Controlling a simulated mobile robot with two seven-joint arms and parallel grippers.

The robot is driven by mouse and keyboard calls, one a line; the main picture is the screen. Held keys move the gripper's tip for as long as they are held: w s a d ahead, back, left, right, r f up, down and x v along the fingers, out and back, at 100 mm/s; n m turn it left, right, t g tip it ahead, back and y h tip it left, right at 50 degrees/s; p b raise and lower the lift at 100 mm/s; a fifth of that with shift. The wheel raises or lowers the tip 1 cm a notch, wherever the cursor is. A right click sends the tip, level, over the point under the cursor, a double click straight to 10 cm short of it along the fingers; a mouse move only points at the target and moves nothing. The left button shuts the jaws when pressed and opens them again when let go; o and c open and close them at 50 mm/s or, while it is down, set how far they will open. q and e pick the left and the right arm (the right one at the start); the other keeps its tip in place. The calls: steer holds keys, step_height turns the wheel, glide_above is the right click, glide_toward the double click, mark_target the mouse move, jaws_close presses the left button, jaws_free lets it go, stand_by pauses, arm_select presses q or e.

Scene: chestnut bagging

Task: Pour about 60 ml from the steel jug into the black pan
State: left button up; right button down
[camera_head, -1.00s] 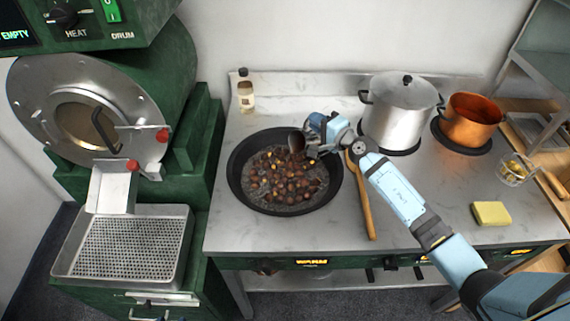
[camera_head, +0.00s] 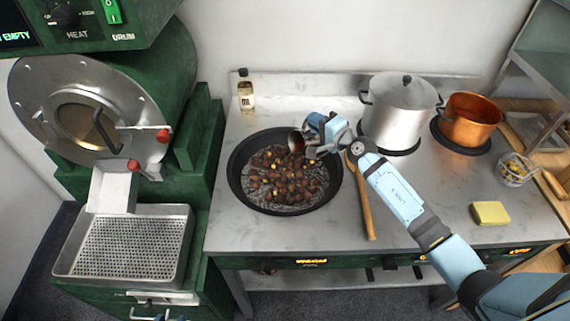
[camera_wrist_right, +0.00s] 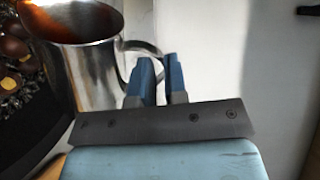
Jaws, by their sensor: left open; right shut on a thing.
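The steel jug (camera_head: 297,141) is over the far right part of the black pan (camera_head: 238,190). It also shows in the wrist view (camera_wrist_right: 100,72), with brownish orange colour inside its mouth. My right gripper (camera_head: 314,143) is shut on the jug's handle, and its fingers (camera_wrist_right: 160,80) show at the handle in the wrist view. The pan holds dark chestnuts (camera_head: 285,178), some with pale yellow cuts. No falling stream is clear, and I cannot tell the exact tilt or liquid level. Only a bit of my left gripper (camera_head: 172,318) shows at the bottom edge, away from the pan.
A wooden spoon (camera_head: 362,200) lies right of the pan. A lidded steel pot (camera_head: 400,118) and a copper pot (camera_head: 468,120) stand behind my right arm. A bottle (camera_head: 246,95) stands behind the pan. A green roaster (camera_head: 175,85) with a perforated tray (camera_head: 130,248) is left.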

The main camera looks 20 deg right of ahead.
steer(key=shift+s+a+r+n+p, duration=0.15)
steer(key=shift+s+a+n+p, duration=0.05)
steer(key=shift+a+p, duration=0.2)
steer(key=shift+s+a+r+n+p, duration=0.15)
steer(key=shift+a+n+p, duration=0.1)
steer(key=shift+a, duration=0.15)
stand_by(0.7)
steer(key=shift+d+f+b, duration=0.15)
steer(key=shift+f+b, duration=0.1)
steer(key=shift+b, duration=0.05)
steer(key=d+b, duration=0.1)
steer(key=w+d+f+m+b, duration=0.1)
steer(key=shift+f+b, duration=0.3)
steer(key=shift+b, duration=0.1)
steer(key=d+m, duration=0.1)
steer(key=w+d+m, duration=0.1)
steer(key=m, duration=0.1)
steer(key=shift+r+b, duration=0.2)
steer(key=shift+b, duration=0.15)
steer(key=shift+d+f+m+y+b, duration=0.2)
steer(key=shift+f+m+y+b, duration=0.25)
steer(key=shift+m+b, duration=0.3)
steer(key=shift+d+f, duration=0.1)
steer(key=shift+f, duration=0.05)
steer(key=shift+w+d, duration=0.1)
steer(key=shift+w, duration=0.05)
